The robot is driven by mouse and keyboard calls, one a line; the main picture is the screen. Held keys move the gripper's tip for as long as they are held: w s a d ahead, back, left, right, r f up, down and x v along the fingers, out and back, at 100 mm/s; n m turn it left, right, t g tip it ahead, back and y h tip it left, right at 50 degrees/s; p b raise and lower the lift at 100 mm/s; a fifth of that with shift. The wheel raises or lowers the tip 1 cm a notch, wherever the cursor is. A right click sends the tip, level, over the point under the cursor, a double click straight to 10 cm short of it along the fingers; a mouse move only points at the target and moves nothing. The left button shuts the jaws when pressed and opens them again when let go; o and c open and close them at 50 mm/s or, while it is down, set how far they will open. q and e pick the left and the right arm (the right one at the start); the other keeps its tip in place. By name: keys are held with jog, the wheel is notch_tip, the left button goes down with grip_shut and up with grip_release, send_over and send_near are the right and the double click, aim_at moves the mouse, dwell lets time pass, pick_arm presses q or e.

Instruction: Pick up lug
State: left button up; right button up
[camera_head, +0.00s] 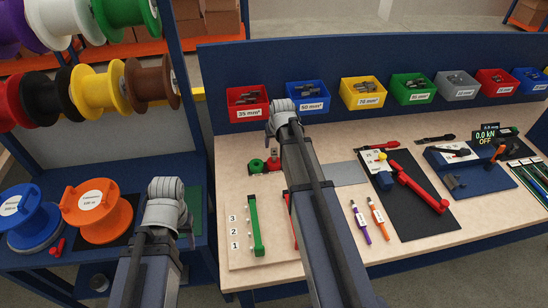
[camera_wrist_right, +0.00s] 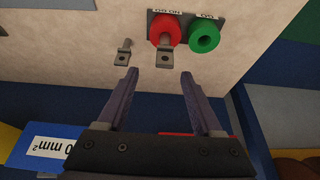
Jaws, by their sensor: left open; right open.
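Two small metal lugs show in the right wrist view: one lug (camera_wrist_right: 123,54) lies alone on the light worktop, and the other lug (camera_wrist_right: 164,58) sits at the front of a red round gauge piece (camera_wrist_right: 164,28). My right gripper (camera_wrist_right: 160,75) is open and empty, its fingertips apart on either side below the second lug. In the head view my right gripper (camera_head: 281,110) is over the back of the worktop, by the blue bin. My left gripper (camera_head: 166,190) is at the left, over the dark blue shelf, its fingers not clearly shown.
A green round piece (camera_wrist_right: 205,38) stands beside the red one. Labelled bins of lugs, such as the red bin (camera_head: 248,103) and blue bin (camera_head: 307,101), line the back. A green-handled rack (camera_head: 255,225) and a black mat with a red-handled tool (camera_head: 410,185) lie on the worktop.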

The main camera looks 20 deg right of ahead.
aim_at(274, 149)
jog(key=b+x, duration=0.2)
jog(key=x, duration=0.1)
jog(key=b+x, duration=0.2)
jog(key=shift+s+a+f, duration=0.1)
jog(key=shift+s+a, duration=0.15)
jog(key=shift+a, duration=0.15)
grip_shut()
